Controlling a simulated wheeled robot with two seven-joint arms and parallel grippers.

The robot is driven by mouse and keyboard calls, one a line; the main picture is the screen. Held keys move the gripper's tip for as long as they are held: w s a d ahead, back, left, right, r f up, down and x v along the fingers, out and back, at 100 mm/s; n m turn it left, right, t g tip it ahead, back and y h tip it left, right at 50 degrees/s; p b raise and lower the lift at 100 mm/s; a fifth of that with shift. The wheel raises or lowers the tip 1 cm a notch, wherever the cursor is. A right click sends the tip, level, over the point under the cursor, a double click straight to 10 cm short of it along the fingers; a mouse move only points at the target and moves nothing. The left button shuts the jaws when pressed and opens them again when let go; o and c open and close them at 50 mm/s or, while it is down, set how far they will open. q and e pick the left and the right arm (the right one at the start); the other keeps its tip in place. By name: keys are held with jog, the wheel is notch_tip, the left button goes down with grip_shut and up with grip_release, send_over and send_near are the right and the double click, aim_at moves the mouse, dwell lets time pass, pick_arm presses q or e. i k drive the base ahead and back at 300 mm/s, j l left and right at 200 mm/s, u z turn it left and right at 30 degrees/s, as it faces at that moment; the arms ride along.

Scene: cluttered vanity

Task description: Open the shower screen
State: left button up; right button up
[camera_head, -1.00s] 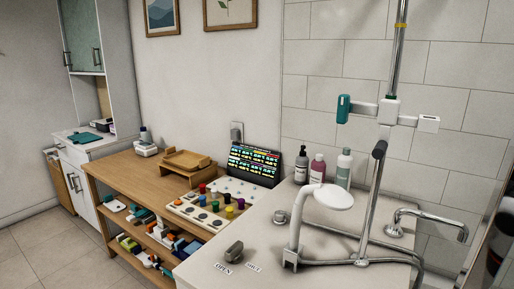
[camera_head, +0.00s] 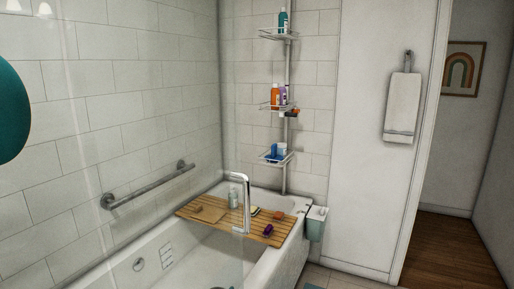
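The shower screen appears as a clear glass panel (camera_head: 120,130) in front of the tub, showing mainly as faint vertical streaks and reflections over the tiles. A vertical chrome bar handle (camera_head: 246,205) stands near the picture's middle, in front of the tub's bath tray, and seems fixed to the glass. The screen's edges are hard to make out, so I cannot tell how far it is open or shut. Neither of my grippers is in view.
Behind the glass are a white bathtub (camera_head: 168,239), a wooden bath tray (camera_head: 205,208) with small items, and a wall grab bar (camera_head: 150,186). A corner caddy (camera_head: 283,158) holds bottles. A green bin (camera_head: 315,228) hangs at the tub's end. A doorway opens at right.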

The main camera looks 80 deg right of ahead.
aim_at(245, 230)
jog(key=l+z, duration=0.2)
jog(key=z, duration=1.8)
